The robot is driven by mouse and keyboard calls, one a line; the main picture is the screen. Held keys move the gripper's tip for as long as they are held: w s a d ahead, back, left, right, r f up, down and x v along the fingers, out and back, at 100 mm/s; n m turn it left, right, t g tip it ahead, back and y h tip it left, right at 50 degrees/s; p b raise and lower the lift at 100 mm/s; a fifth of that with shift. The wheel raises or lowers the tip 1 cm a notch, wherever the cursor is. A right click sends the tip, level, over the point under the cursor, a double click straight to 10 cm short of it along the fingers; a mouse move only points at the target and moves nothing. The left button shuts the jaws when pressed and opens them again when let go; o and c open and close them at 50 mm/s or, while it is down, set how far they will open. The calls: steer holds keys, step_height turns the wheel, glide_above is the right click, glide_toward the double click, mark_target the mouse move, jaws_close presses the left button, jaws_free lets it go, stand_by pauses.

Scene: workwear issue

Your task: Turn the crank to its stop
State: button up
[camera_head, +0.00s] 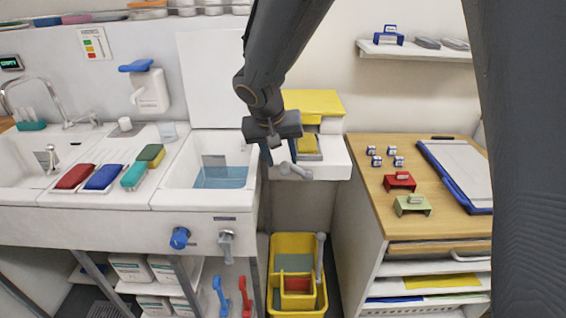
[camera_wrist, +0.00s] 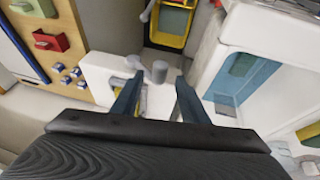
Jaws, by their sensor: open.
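The crank (camera_head: 296,171) is a light grey arm with rounded ends, at the front of a white unit with a yellow top (camera_head: 313,102), right of the sink. In the wrist view its grey cylindrical grip (camera_wrist: 159,71) shows just beyond and between my fingertips. My gripper (camera_head: 279,156) points down, just above and left of the crank in the head view. In the wrist view my gripper (camera_wrist: 156,88) is open, with its two blue fingers apart and nothing held. My gripper partly hides the crank's mounting, and I cannot tell whether a finger touches it.
A sink basin (camera_head: 206,196) of blue water lies left of my gripper. A wooden-topped cabinet (camera_head: 437,225) with red and green holders stands to the right. A yellow bucket (camera_head: 274,306) stands on the floor below. A shelf (camera_head: 414,53) hangs on the wall.

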mark_target(284, 166)
steer(key=shift+x, duration=1.85)
steer(key=shift+c, duration=0.4)
jaws_close()
